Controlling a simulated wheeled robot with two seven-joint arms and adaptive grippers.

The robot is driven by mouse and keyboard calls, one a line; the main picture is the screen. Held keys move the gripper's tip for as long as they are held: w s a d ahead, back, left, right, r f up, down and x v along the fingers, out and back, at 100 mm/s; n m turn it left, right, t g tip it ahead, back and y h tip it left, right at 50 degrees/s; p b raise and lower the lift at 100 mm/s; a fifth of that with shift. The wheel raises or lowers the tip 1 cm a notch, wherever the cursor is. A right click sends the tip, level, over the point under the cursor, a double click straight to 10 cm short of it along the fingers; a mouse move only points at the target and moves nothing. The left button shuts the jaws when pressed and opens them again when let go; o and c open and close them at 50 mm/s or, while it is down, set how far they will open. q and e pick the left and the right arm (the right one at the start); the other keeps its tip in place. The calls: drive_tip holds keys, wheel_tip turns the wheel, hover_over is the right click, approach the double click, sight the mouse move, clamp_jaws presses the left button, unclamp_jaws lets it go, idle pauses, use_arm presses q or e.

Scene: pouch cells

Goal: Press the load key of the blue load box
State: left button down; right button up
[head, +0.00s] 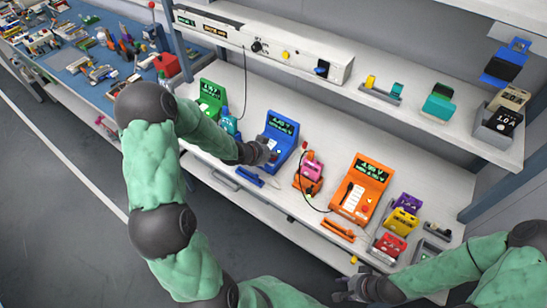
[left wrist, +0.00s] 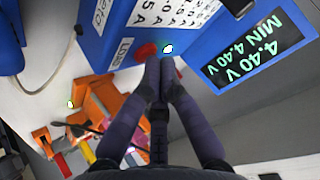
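The blue load box (head: 284,133) stands on the bench in the head view, with a lit display. In the left wrist view its blue face (left wrist: 118,35) carries a "LOAD" label, and its display (left wrist: 258,48) reads 4.40 V and MIN 4.40 V. A red key (left wrist: 147,49) sits beside the label, with a bright lamp to its right. My left gripper (head: 268,152) is at the box's front; in the wrist view its fingertips (left wrist: 160,66) are together, right at the key. Contact cannot be told. My right gripper (head: 350,290) is low, before the bench; its finger state is unclear.
A green box (head: 212,96) stands left of the blue one, an orange box (head: 361,190) to the right. Pink, purple, yellow and red pouch-cell items stand nearby. A shelf (head: 400,105) runs above. A black cable hangs near the orange box.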

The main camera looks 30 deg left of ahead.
idle(0.4)
use_arm(q)
drive_tip(key=shift+r+p, duration=0.45)
idle(0.3)
wheel_tip(320, 180, up, 6)
drive_tip(key=p, duration=0.6)
drive_tip(key=shift+r, duration=0.1)
